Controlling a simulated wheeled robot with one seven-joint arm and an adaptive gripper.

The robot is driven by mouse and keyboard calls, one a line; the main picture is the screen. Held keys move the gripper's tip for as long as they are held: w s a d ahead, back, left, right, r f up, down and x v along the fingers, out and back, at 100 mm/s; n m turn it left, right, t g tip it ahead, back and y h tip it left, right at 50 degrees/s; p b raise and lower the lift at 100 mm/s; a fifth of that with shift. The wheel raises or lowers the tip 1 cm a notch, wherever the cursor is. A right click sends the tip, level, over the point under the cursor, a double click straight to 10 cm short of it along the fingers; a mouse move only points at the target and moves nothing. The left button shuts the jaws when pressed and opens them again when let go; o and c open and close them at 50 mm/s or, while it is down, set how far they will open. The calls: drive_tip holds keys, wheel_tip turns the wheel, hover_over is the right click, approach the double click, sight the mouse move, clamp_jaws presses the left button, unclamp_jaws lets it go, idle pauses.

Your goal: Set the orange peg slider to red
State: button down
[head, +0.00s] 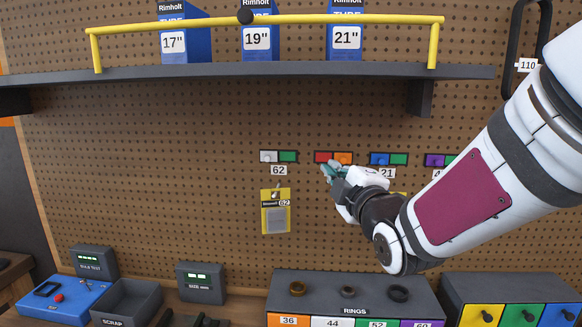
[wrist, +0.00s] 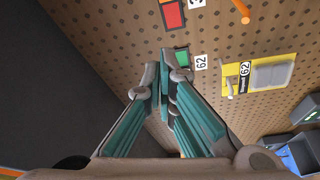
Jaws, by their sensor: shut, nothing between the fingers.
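The orange peg slider is a small two-colour plate on the pegboard in the head view. Its red half (head: 323,157) is on the left and its orange half (head: 343,158) on the right. My gripper (head: 329,169) is shut and empty just below and in front of this plate, partly covering its lower edge; I cannot tell whether it touches. In the wrist view my closed fingers (wrist: 164,80) point toward the board, with the red half (wrist: 172,14) beyond them at the top edge. An orange peg (wrist: 240,10) sticks out nearby. The slider's knob position cannot be made out.
A white-and-green slider (head: 278,156) is to the left, above a hanging yellow packet (head: 275,212). A blue-and-green slider (head: 388,159) and a purple one (head: 434,160) are to the right. A shelf (head: 250,72) runs above; a ring box (head: 350,285) stands below.

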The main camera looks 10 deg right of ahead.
idle(0.3)
drive_tip(key=s+a+f+m+g, duration=0.1)
drive_tip(key=s+f+m+g, duration=0.2)
drive_tip(key=s, duration=0.6)
drive_tip(key=s+a+f+m+g, duration=0.1)
drive_tip(key=s+f+m+g, duration=0.2)
drive_tip(key=s+m+g, duration=0.3)
drive_tip(key=s+a+f+m+g, duration=0.1)
drive_tip(key=s+f+m+g, duration=0.2)
drive_tip(key=s, duration=0.9)
drive_tip(key=m+g, duration=0.1)
drive_tip(key=m, duration=0.2)
drive_tip(key=shift+s+f, duration=0.15)
drive_tip(key=shift+f, duration=0.2)
